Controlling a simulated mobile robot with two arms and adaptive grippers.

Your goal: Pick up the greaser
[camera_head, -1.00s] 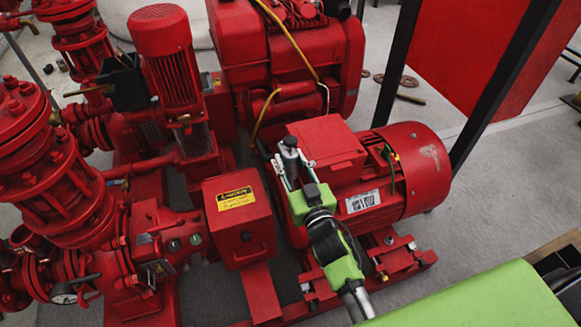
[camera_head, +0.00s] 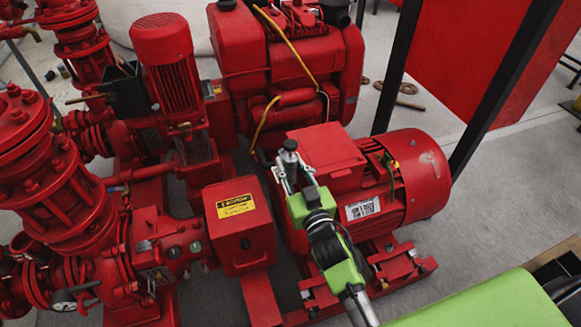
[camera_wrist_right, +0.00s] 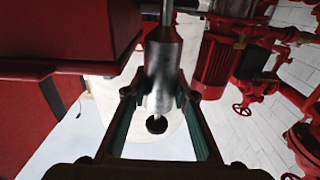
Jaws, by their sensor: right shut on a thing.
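The greaser is a grey metal cylinder with a dark cap, small in the head view (camera_head: 289,146). In the right wrist view the greaser (camera_wrist_right: 163,70) is large, with a thin rod at its upper end and a dark round tip at its lower end. My right gripper (camera_head: 289,167) is shut on it; in the wrist view its two fingers (camera_wrist_right: 160,100) press on both sides of the cylinder. In the head view the greaser shows in front of the red motor's box; I cannot tell whether it touches anything there. My left gripper is not in view.
A large red motor (camera_head: 405,180) with a box on top (camera_head: 325,152) lies close to the right gripper. A red coupling guard with a yellow label (camera_head: 236,215) is left of it. Red pumps and pipes (camera_head: 70,190) fill the left. A black-framed red panel (camera_head: 470,50) stands behind.

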